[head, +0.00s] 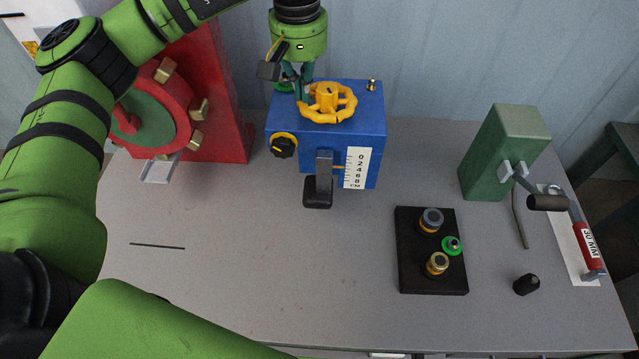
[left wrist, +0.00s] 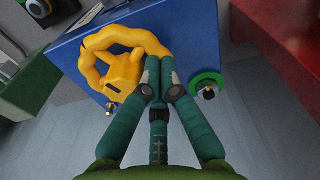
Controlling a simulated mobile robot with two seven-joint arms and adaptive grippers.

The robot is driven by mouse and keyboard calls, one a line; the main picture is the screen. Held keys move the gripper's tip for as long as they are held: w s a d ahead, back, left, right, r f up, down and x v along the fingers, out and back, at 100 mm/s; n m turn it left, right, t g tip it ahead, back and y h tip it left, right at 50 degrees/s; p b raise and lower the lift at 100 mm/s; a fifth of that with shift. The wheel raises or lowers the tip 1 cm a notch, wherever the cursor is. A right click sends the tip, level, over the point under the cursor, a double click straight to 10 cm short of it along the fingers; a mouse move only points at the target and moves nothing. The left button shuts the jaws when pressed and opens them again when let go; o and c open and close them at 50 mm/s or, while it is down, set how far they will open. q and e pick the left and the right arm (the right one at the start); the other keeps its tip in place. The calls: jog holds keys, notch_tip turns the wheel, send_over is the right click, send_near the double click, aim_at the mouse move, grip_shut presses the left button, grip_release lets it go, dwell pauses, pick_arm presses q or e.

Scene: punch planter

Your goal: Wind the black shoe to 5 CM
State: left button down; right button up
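The blue box (head: 286,112) stands at the back middle with a yellow handwheel (head: 347,108) on top. The black shoe (head: 318,193) hangs at its front on a dark upright bar, low near the table. Beside it is a white scale (head: 356,167) marked 0 to 8 CM; a small yellow pointer lies roughly around 2 to 4, too small to read exactly. My left gripper (head: 302,90) points down at the wheel's left side. In the left wrist view its fingertips (left wrist: 159,72) are together against the edge of the wheel rim (left wrist: 125,36), with no rim clearly between them.
A black knob (head: 284,146) is on the box's front. A red machine (head: 222,105) stands left. Right are a black tray (head: 408,277) with several small parts, a green block (head: 488,165), a red-handled tool (head: 585,240) and a black cap (head: 526,285). The front middle of the table is clear.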

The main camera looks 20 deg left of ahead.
pick_arm(q)
jog(key=shift+s+p, duration=0.25)
jog(key=shift+p, duration=0.35)
jog(key=r+p, duration=0.4)
jog(key=r, duration=0.3)
jog(key=shift+w, duration=0.2)
